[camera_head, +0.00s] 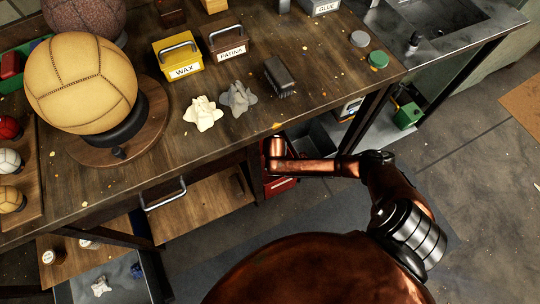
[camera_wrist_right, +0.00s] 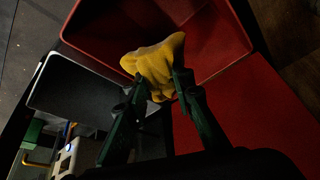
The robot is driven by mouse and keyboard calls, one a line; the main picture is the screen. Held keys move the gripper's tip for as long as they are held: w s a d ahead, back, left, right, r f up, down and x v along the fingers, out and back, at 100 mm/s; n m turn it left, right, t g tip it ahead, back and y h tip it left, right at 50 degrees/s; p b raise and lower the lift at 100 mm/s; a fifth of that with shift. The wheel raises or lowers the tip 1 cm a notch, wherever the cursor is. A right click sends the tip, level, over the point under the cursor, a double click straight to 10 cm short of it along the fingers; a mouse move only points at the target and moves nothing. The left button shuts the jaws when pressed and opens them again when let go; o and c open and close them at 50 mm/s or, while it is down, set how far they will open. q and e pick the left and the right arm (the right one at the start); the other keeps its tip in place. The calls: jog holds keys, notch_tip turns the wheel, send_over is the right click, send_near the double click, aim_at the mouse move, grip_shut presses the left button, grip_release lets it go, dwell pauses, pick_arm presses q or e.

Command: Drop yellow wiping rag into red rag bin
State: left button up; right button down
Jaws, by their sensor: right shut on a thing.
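The yellow wiping rag (camera_wrist_right: 156,65) is bunched between the fingers of my right gripper (camera_wrist_right: 159,84) in the right wrist view. The gripper is shut on it. The rag shows in front of the open mouth of the red rag bin (camera_wrist_right: 222,40); I cannot tell how far inside it is. In the head view, part of the red bin (camera_head: 281,187) shows below the bench's front edge, by the end of my right arm. The right gripper and the rag are hidden there. My left gripper is not in view.
A grey bin (camera_wrist_right: 72,95) stands beside the red bin; it also shows in the head view (camera_head: 322,141). The wooden bench (camera_head: 210,145) overhangs the bins. It carries a yellow wax box (camera_head: 178,56), pale crumpled rags (camera_head: 203,114), a brush (camera_head: 279,77) and a large tan ball (camera_head: 82,82).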

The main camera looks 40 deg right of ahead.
jog(key=c, duration=1.6)
grip_release()
jog(key=v, duration=1.2)
